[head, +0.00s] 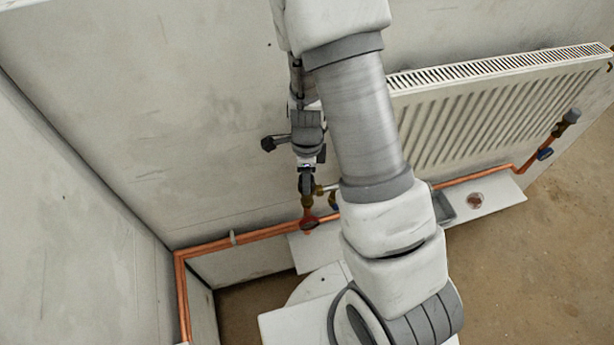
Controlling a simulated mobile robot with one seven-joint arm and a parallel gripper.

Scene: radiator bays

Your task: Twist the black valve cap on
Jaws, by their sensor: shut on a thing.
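My gripper (306,178) points down at the left end of the radiator, just above a brass valve (307,201) on the copper pipe. It is shut on a dark piece, which I take for the black valve cap (306,187). The cap is small and partly covered by the fingers. It appears in line with the valve's top, but I cannot tell whether it is seated, threaded or just above it.
A white ribbed radiator (490,115) hangs behind my arm. A grey tray (444,207) sits right of my arm. Bare floor (560,235) lies at right.

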